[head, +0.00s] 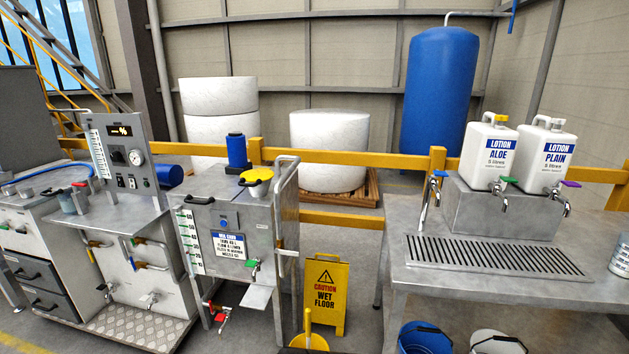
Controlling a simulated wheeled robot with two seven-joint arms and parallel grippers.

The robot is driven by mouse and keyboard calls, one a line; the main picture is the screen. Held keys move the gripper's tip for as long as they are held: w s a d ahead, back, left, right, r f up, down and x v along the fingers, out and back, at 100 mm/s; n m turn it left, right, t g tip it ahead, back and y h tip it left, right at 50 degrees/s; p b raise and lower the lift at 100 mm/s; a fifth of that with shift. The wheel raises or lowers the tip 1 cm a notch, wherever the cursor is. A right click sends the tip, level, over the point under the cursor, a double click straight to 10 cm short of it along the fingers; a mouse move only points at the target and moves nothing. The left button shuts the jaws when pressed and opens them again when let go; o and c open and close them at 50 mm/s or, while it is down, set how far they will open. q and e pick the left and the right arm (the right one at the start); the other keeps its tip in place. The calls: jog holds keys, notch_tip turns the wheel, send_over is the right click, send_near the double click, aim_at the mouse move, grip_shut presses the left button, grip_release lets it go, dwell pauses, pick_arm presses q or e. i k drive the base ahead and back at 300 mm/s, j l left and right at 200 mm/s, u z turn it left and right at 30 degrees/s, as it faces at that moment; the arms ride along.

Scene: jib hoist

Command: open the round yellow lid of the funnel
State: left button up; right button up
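The round yellow lid (257,174) is at the top of the steel tank cabinet (222,215), left of the picture's middle. It looks like a shallow yellow disc with a small dark part at its left edge. The funnel under it is mostly hidden, and I cannot tell from here how the lid is hinged. Neither of my grippers shows in the head view.
A blue container (237,152) stands just behind the lid. A steel rail (285,180) rises right of it. A control panel (125,155) stands to the left. A yellow wet floor sign (327,292) stands between the tank and the right steel bench (480,282).

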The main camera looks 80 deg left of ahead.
aim_at(257, 176)
jog(key=u, duration=3.1)
